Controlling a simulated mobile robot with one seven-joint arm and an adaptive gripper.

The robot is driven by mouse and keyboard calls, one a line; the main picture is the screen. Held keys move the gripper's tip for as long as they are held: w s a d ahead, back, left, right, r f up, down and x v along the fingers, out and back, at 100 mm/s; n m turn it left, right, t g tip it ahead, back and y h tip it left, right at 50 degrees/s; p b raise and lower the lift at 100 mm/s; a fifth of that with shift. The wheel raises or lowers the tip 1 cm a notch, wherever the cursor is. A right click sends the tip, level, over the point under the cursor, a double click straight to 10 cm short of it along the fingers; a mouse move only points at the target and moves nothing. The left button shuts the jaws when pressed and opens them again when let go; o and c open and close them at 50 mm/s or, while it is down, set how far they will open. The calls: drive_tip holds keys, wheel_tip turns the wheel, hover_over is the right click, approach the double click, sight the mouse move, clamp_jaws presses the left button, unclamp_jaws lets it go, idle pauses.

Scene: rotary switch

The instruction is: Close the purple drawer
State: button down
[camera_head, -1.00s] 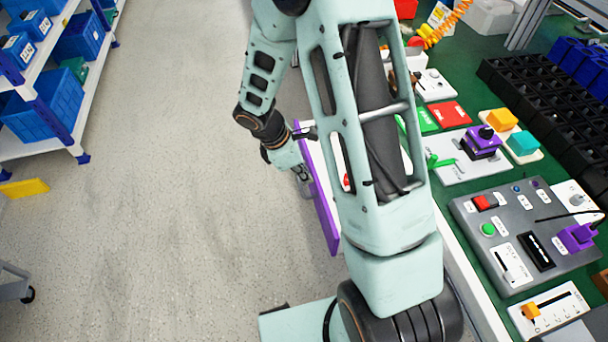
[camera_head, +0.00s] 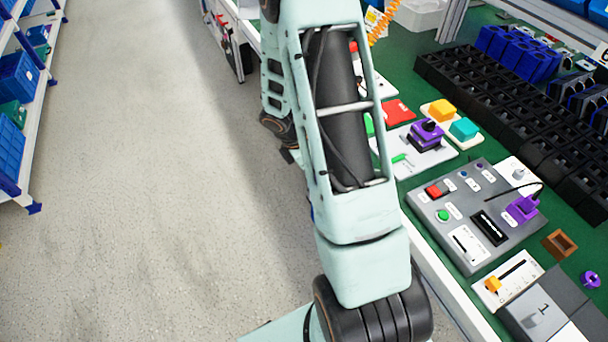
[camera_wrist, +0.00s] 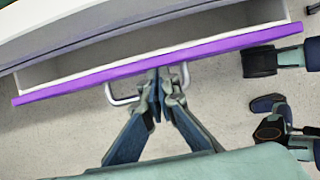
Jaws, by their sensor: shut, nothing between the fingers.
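The purple drawer front (camera_wrist: 215,48) crosses the wrist view, slightly tilted, with its white-walled drawer (camera_wrist: 272,12) behind it. A strip of the drawer's inside shows between the front and the bench edge, so it is partly open. A grey bar handle (camera_wrist: 116,98) sticks out of the front. My gripper (camera_wrist: 160,80) is shut and empty, its tips at the drawer front within the handle's span; I cannot tell whether they touch. In the head view my arm hides the drawer front and my gripper.
The green bench (camera_head: 408,68) at the right holds a grey switch panel (camera_head: 462,256), a purple rotary switch (camera_head: 428,128) and black bins (camera_head: 500,93). Blue bins on a shelf (camera_head: 38,125) stand at far left. The floor (camera_head: 150,200) between is clear.

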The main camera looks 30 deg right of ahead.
drive_tip(key=shift+d, duration=0.5)
